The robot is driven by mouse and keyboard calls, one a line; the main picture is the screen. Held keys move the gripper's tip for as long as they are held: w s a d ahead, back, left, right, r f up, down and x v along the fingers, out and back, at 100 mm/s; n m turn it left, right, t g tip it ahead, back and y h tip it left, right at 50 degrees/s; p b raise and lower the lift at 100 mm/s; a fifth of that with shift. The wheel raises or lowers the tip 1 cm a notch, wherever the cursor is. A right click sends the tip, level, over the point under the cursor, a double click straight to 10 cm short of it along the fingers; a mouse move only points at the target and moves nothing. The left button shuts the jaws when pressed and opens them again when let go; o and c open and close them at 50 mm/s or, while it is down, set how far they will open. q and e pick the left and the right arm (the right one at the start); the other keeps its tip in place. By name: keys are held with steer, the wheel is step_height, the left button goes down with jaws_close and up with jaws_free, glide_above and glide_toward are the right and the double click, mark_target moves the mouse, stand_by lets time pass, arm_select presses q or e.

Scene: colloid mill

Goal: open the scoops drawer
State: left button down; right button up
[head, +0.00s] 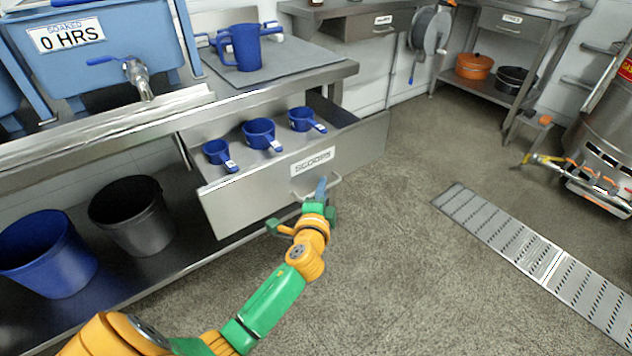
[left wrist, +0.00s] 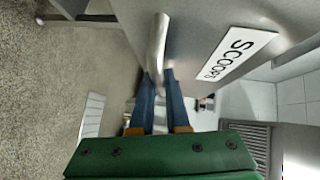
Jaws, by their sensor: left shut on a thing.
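The scoops drawer (head: 227,198) is a steel drawer under the counter, pulled well out, with a "SCOOPS" label on its front. Three blue scoops (head: 258,132) of different sizes lie inside it. My left gripper (head: 320,190) is at the drawer's bar handle (head: 334,184), with its fingers shut on it. In the left wrist view the two blue fingers (left wrist: 160,92) close around the curved handle (left wrist: 158,48), beside the "SCOOPS" label. The right gripper is in neither view.
A blue jug (head: 241,47) stands on a grey mat on the counter, right of a blue tank (head: 100,45) with a tap. A blue bucket (head: 47,255) and a dark bucket (head: 131,215) stand on the lower shelf. A floor grate (head: 540,262) lies to the right; the floor between is clear.

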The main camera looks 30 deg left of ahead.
arm_select(q)
steer(key=shift+s+d, duration=0.3)
steer(key=shift+d, duration=0.5)
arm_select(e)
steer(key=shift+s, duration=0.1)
arm_select(q)
steer(key=c, duration=1.2)
jaws_free()
steer(key=v, duration=0.7)
steer(key=shift+p, duration=0.45)
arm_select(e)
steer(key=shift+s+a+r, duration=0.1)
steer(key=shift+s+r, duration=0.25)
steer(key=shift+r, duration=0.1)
arm_select(q)
steer(key=shift+f, duration=0.1)
